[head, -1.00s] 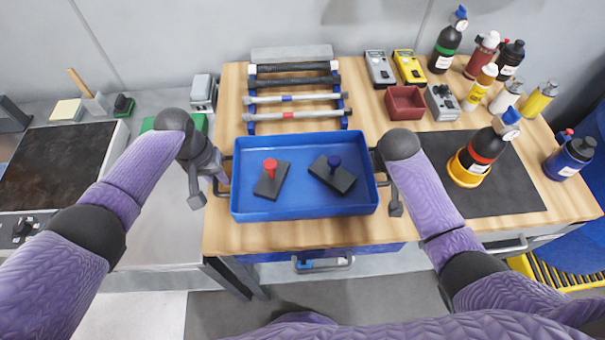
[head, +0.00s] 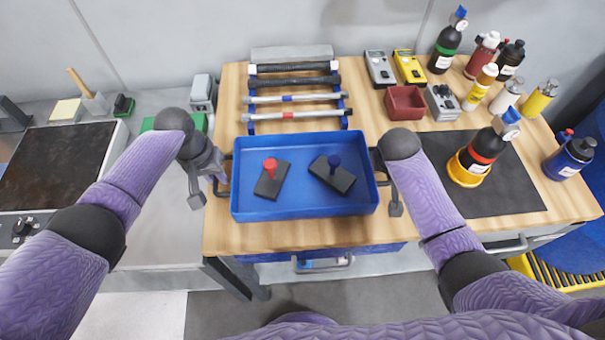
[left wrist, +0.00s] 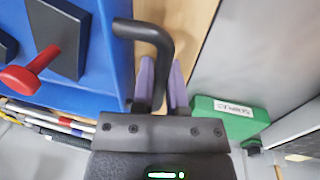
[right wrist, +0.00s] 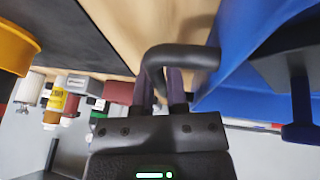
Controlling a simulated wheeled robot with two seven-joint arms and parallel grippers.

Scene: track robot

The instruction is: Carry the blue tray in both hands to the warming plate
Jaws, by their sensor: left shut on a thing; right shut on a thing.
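The blue tray (head: 300,208) is level in front of me at the wooden bench's near side; I cannot tell if it touches the top. It holds a dark block with a red knob (head: 270,180) and one with a blue knob (head: 334,176). My left gripper (head: 222,178) is shut on the tray's left handle, a dark bar that shows in the left wrist view (left wrist: 150,32). My right gripper (right wrist: 168,90) is shut on the right handle (right wrist: 185,56). A dark flat plate (head: 55,165), possibly the warming plate, is on the grey counter at the left.
A rack of bars (head: 293,98) stands behind the tray. Several bottles (head: 480,85), meters and a red bin (head: 405,102) fill the bench's right side. A green box (left wrist: 228,118) lies left of the tray. Bare counter (head: 150,225) separates bench and dark plate.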

